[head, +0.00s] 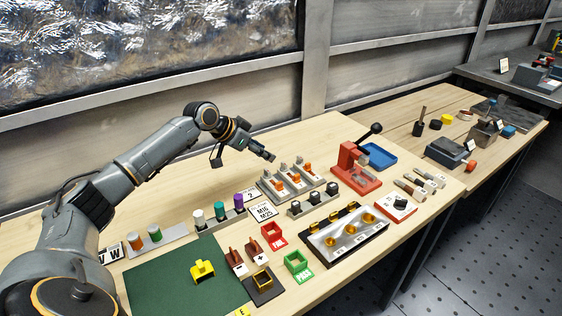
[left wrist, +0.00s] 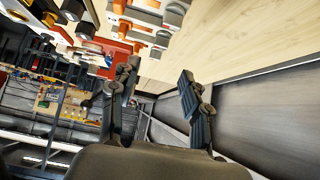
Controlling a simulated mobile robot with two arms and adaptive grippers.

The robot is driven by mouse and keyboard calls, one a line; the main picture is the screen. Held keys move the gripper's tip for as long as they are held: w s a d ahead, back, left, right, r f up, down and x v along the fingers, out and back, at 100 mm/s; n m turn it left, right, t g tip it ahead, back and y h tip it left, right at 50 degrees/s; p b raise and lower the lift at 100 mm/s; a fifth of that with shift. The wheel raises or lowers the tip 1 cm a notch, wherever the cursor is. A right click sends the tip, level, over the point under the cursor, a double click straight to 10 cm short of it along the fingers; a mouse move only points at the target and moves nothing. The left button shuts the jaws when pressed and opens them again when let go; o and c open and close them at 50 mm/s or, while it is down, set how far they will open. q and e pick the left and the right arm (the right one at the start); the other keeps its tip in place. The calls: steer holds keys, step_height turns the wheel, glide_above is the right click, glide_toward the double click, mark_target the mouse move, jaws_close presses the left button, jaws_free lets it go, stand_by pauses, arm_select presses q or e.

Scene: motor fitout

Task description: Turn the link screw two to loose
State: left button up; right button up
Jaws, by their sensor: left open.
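A grey block (head: 266,191) near the back middle of the bench carries a row of grey uprights with orange parts (head: 295,178), perhaps the link screws. I cannot tell which is screw two, nor how tight any is. My left gripper (head: 270,157) is above and behind this block, apart from it, pointing right and down. In the left wrist view its two fingers (left wrist: 160,74) are spread with nothing between them. The orange parts also show at the top of that view (left wrist: 133,26), beyond the fingertips. My right gripper is not in view.
A red lever press (head: 352,168) stands right of the block, with a blue tray (head: 379,155) behind it. Black-topped cylinders (head: 314,197) stand in front. A "2" card (head: 251,194) lies left. Bare wood lies behind the block.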

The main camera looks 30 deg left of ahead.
mark_target(284, 163)
arm_select(q)
steer(key=x, duration=0.9)
steer(key=shift+w+f+p, duration=0.2)
steer(key=shift+f+p, duration=0.05)
steer(key=shift+p, duration=0.1)
jaws_close()
